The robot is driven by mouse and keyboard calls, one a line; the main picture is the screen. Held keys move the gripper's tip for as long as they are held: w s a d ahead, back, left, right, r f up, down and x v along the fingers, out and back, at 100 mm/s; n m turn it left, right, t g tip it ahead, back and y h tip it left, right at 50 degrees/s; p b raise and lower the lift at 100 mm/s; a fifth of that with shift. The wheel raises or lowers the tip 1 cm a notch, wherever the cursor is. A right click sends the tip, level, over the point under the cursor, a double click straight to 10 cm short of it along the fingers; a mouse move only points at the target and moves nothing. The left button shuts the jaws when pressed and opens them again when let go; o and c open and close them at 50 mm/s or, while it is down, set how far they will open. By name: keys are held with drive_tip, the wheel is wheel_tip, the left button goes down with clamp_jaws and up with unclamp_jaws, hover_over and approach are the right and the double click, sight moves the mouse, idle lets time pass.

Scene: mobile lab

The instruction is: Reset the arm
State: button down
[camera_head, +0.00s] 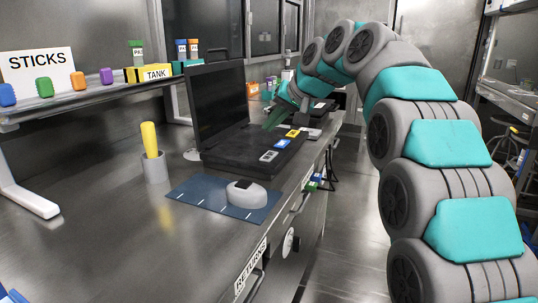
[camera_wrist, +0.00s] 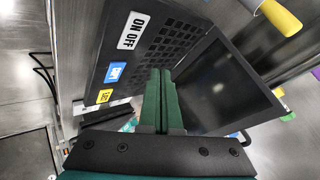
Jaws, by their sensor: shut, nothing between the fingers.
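My arm arches from the right side of the head view over toward the bench. My gripper (camera_head: 273,117) is at its end, above the far part of the black laptop (camera_head: 218,100). In the wrist view the two green fingers of my gripper (camera_wrist: 161,75) are together, with nothing between them. They lie in front of the laptop, between its keyboard and its dark screen (camera_wrist: 222,85). Whether the fingertips touch the laptop, I cannot tell.
The open laptop bears an ON OFF label (camera_head: 269,156), a blue label (camera_head: 282,143) and a yellow label (camera_head: 292,133). A grey cup with a yellow-handled tool (camera_head: 149,138) and a blue mat (camera_head: 190,192) with a grey device (camera_head: 246,194) are nearer. A shelf (camera_head: 100,95) stands behind.

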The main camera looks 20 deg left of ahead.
idle(0.4)
drive_tip(key=s+d+f+m+g+h, duration=0.1)
drive_tip(key=s+d+f+h, duration=0.1)
drive_tip(key=s+d+f, duration=0.4)
drive_tip(key=s+d+f+m+h, duration=0.1)
drive_tip(key=s+d+f, duration=0.25)
drive_tip(key=d, duration=0.55)
drive_tip(key=s+d+f+g+h, duration=0.1)
drive_tip(key=s+d+f+h, duration=0.1)
drive_tip(key=s+d+f, duration=0.4)
drive_tip(key=s+d+f+g+h, duration=0.1)
drive_tip(key=s+d+f, duration=0.3)
drive_tip(key=s, duration=0.5)
drive_tip(key=s+d+f+g+h, duration=0.1)
drive_tip(key=s+d+f, duration=0.4)
drive_tip(key=s+d, duration=0.2)
drive_tip(key=s+d+f+m+g+h, duration=0.1)
drive_tip(key=s+d+f, duration=0.4)
drive_tip(key=s, duration=0.6)
drive_tip(key=shift+s+d+f+g, duration=0.15)
drive_tip(key=shift+s+d+g, duration=0.15)
drive_tip(key=shift+d+g, duration=0.25)
drive_tip(key=shift+a, duration=0.1)
